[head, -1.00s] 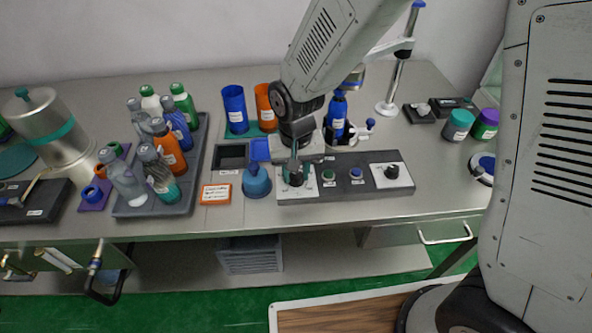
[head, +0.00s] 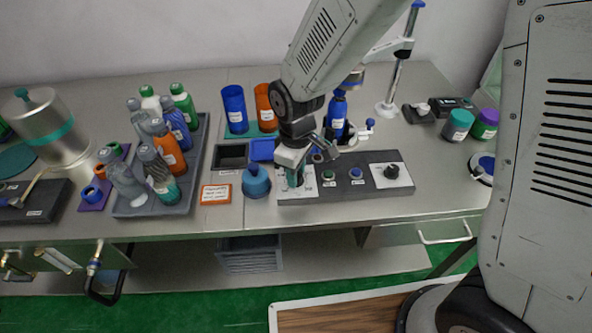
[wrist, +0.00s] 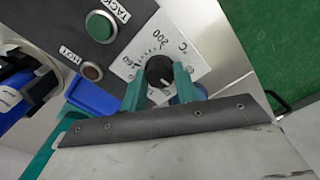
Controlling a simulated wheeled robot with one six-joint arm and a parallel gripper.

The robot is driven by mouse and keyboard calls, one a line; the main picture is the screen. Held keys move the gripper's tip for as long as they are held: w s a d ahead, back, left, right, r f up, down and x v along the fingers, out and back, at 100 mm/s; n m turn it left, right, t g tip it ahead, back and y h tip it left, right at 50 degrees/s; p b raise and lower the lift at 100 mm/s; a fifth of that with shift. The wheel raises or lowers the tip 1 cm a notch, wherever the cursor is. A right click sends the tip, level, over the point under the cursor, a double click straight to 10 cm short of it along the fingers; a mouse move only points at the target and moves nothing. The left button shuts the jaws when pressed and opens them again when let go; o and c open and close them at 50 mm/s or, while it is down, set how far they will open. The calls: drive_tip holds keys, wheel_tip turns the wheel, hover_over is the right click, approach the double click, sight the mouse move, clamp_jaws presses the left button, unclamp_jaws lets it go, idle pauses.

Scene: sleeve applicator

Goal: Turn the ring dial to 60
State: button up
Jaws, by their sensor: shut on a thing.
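A control panel (head: 345,188) lies on the bench with a dial at each end. My gripper (head: 292,178) is down at the left dial. In the wrist view this dial is a black round knob (wrist: 160,69) on a white plate (wrist: 192,50) marked with numbers and °C; 200 is readable, and a figure at the left is only partly clear. The teal fingers of my gripper (wrist: 160,84) are shut on the knob, one on each side. A small pale mark shows on the knob, but its exact reading is unclear. The right dial (head: 391,171) is free.
A green button (wrist: 100,27) labelled TACK and a brownish lamp (wrist: 91,71) labelled HOT sit close to the knob. A tray (head: 200,190) of bottles is further left.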

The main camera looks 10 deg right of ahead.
drive_tip(key=n, duration=0.3)
drive_tip(key=shift+n, duration=2.2)
drive_tip(key=o, duration=1)
drive_tip(key=shift+d, duration=0.1)
wheel_tip(320, 180, up, 8)
drive_tip(key=shift+f, duration=0.1)
